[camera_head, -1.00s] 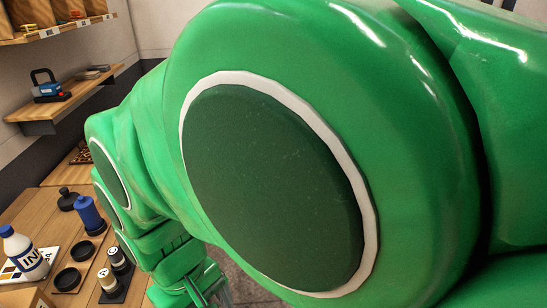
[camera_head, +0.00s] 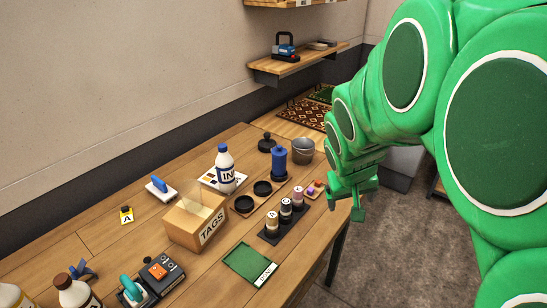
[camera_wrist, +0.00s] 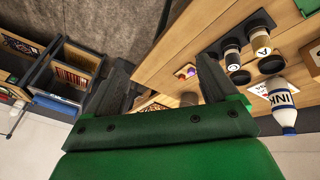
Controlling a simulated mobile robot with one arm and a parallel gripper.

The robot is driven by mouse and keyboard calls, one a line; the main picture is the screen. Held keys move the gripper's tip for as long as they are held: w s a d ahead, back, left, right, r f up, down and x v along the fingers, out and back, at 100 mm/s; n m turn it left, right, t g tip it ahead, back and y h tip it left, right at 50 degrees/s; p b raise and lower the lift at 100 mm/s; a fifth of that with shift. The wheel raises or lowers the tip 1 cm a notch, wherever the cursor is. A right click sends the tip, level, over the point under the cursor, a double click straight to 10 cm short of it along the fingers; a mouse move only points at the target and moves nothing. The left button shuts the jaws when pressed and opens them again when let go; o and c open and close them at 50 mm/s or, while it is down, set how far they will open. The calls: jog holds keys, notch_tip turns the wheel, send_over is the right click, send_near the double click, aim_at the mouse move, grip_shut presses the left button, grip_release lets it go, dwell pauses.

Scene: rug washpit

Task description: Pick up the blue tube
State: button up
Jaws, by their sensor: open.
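The blue tube (camera_head: 279,163) stands upright on the wooden table in the head view, on a dark base, between the white ink bottle and a metal bucket. I cannot make it out in the wrist view, where my gripper may hide it. My gripper (camera_head: 358,200) is to the right of the tube, by the table's right edge, and apart from it. In the wrist view my gripper (camera_wrist: 160,85) shows two dark fingers spread wide with nothing between them.
The ink bottle (camera_head: 225,168), two black dishes, labelled jars (camera_head: 286,208) on a dark tray and the bucket (camera_head: 303,150) crowd around the tube. A cardboard tags box (camera_head: 195,220) stands nearer. A wall shelf (camera_head: 300,62) hangs behind. Floor is open right of the table.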

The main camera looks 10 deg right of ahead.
jog(key=w+d+n+t, duration=0.1)
jog(key=w+d+t, duration=0.15)
jog(key=w, duration=1.05)
jog(key=n+t+y, duration=0.5)
jog(key=t+y, duration=0.1)
jog(key=y, duration=0.3)
send_near(280, 152)
jog(key=shift+g, duration=0.25)
jog(key=w, duration=0.2)
jog(key=w+f, duration=0.1)
jog(key=w, duration=0.1)
jog(key=shift+w+a+f, duration=0.2)
jog(key=shift+w, duration=0.05)
jog(key=shift+w+a+f+n+y, duration=0.15)
jog(key=shift+a+f+n+y, duration=0.2)
jog(key=shift+a+y, duration=0.2)
jog(key=shift+x, duration=3.75)
jog(key=shift+d+f, duration=0.1)
jog(key=shift+f, duration=0.05)
grip_shut()
